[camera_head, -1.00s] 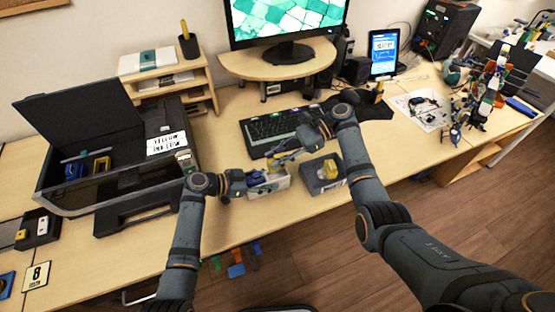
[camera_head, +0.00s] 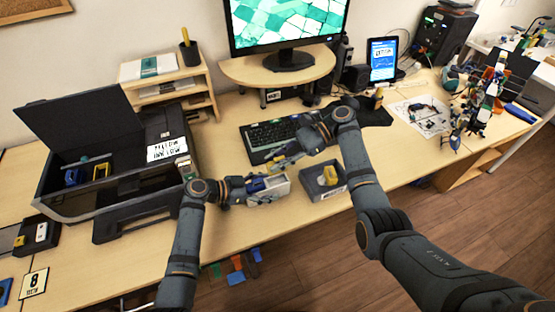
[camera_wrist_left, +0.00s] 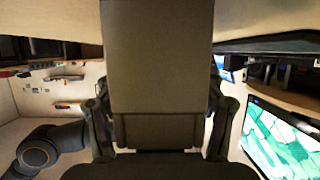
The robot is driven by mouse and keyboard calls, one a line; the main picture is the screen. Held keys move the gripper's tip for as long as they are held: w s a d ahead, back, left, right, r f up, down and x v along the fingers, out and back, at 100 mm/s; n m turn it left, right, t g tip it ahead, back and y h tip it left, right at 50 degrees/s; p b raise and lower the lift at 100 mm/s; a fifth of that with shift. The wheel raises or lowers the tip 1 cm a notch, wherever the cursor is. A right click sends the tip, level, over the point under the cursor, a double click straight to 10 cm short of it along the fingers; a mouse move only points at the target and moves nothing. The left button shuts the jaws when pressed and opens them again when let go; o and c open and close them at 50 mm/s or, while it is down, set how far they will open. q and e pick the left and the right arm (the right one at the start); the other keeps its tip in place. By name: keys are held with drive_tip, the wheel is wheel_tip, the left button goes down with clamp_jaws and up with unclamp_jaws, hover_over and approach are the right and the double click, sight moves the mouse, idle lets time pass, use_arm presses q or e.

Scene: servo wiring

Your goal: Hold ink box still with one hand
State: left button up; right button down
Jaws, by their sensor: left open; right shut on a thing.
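A light grey ink box (camera_head: 279,188) stands near the table's front edge, with blue pieces showing at its left side. My left gripper (camera_head: 258,190) is open at the box's left end. In the left wrist view, a broad grey-brown surface (camera_wrist_left: 157,60) fills the middle between the open fingers (camera_wrist_left: 160,125); I cannot tell whether they touch it. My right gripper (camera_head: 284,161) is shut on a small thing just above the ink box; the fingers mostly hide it.
A dark grey box (camera_head: 319,185) with a yellow piece stands right of the ink box. An open printer (camera_head: 130,195) is at left, with a small dark tray (camera_head: 37,235) before it. A keyboard (camera_head: 270,137) and monitor stand (camera_head: 290,60) are behind. The table's front edge is close.

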use_arm(q)
drive_tip(key=v, duration=1.1)
drive_tip(key=shift+f, duration=0.1)
drive_tip(key=shift+s+a+r, duration=0.1)
drive_tip(key=shift+a+r, duration=0.2)
drive_tip(key=shift+a, duration=0.2)
